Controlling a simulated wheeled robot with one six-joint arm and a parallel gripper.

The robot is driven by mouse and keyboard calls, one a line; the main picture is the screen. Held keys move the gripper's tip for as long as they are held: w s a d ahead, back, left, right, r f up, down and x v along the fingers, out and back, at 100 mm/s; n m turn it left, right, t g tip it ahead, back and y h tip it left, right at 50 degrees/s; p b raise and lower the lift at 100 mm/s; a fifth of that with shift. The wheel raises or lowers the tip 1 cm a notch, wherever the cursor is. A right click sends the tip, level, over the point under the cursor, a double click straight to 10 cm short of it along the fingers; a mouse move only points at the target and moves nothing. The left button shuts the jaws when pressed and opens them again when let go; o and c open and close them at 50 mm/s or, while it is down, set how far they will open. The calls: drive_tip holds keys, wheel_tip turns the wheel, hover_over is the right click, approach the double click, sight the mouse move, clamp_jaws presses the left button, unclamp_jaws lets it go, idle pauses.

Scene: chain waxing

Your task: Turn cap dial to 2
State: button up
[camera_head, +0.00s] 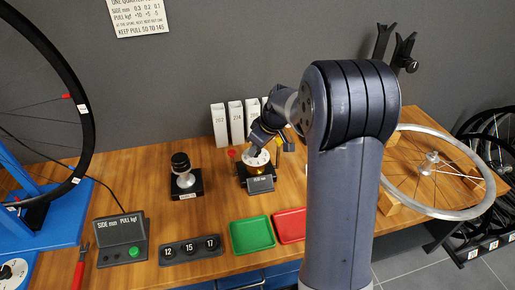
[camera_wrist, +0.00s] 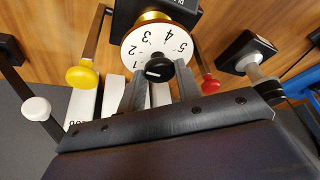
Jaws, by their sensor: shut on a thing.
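The cap dial (camera_wrist: 132,48) is a white disc with numbers around its edge, on a brass-coloured body. In the head view the dial (camera_head: 256,158) stands on a black base on the bench. A black knob (camera_wrist: 157,70) at its centre carries a short white mark, which points left in the wrist view, roughly towards the 1. My gripper (camera_wrist: 159,85) has a finger on each side of the knob and is shut on it. In the head view my gripper (camera_head: 262,140) reaches the dial from above; its fingertips are hard to make out there.
A yellow-knobbed lever (camera_wrist: 82,77) and a red-knobbed lever (camera_wrist: 209,86) flank the dial closely. A black-and-silver device (camera_head: 184,178) stands to the left. White numbered blocks (camera_head: 219,125) stand behind. Green (camera_head: 252,235) and red (camera_head: 290,225) trays lie in front.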

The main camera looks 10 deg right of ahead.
drive_tip(key=shift+n, duration=0.6)
drive_tip(key=o, duration=1)
drive_tip(key=p+v, duration=0.1)
drive_tip(key=v, duration=0.4)
drive_tip(key=p+v, duration=0.1)
drive_tip(key=v, duration=0.5)
drive_tip(key=shift+w+d, duration=0.1)
drive_tip(key=shift+w, duration=0.15)
drive_tip(key=shift+f, duration=0.15)
drive_tip(key=b+x, duration=0.2)
drive_tip(key=x, duration=0.8)
drive_tip(key=shift+f, duration=0.3)
